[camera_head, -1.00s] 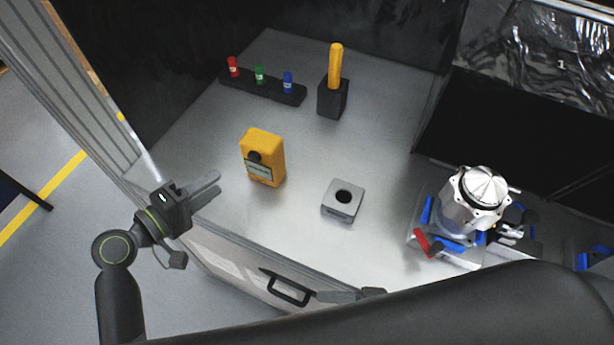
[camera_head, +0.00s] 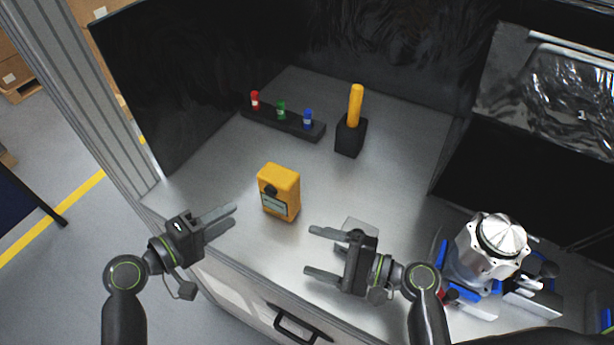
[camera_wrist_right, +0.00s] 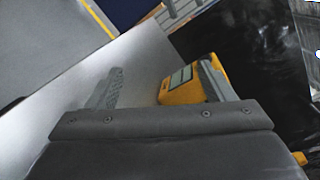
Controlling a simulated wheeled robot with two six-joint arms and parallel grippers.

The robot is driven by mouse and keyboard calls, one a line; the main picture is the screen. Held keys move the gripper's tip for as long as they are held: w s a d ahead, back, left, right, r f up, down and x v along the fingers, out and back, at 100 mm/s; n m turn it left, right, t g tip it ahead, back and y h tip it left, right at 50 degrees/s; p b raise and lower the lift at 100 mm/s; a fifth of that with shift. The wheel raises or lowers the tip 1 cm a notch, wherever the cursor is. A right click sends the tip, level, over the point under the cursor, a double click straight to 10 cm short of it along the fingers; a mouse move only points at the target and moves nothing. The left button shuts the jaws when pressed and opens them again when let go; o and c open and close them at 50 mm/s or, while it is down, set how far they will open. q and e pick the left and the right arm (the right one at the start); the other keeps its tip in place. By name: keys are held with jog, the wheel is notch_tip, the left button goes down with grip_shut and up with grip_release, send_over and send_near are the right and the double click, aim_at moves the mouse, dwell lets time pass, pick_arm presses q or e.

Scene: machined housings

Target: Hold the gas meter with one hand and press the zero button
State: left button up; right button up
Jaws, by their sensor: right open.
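The gas meter (camera_head: 284,185) is a yellow box standing upright on the grey metal worktop, with a dark round part and a pale display on its front. It also shows in the right wrist view (camera_wrist_right: 177,96), partly hidden behind one finger. I cannot make out which part is the zero button. My right gripper (camera_head: 312,251) is open and empty, in front and to the right of the meter, fingers pointing left. Neither touches the meter.
A small grey block (camera_head: 360,224) is partly hidden behind my right gripper. A black rack (camera_head: 290,124) with red, green and blue vials and a black holder (camera_head: 350,138) with a yellow handle stand behind. A silver housing (camera_head: 484,252) in a blue fixture stands at right.

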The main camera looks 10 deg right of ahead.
aim_at(296, 197)
jog(key=w+r+m+t, duration=0.2)
jog(key=w+r+m, duration=0.5)
jog(key=w+m, duration=0.5)
jog(key=shift+m+t, duration=0.3)
jog(key=shift+m, duration=0.2)
jog(key=f, duration=0.5)
jog(key=w+a+f, duration=0.1)
jog(key=f, duration=0.1)
jog(key=shift+f, duration=0.4)
jog(key=x, duration=0.7)
jog(key=shift+w+r, duration=0.1)
jog(key=shift+w+a, duration=0.15)
jog(key=shift+a, duration=0.05)
jog(key=shift+r, duration=0.1)
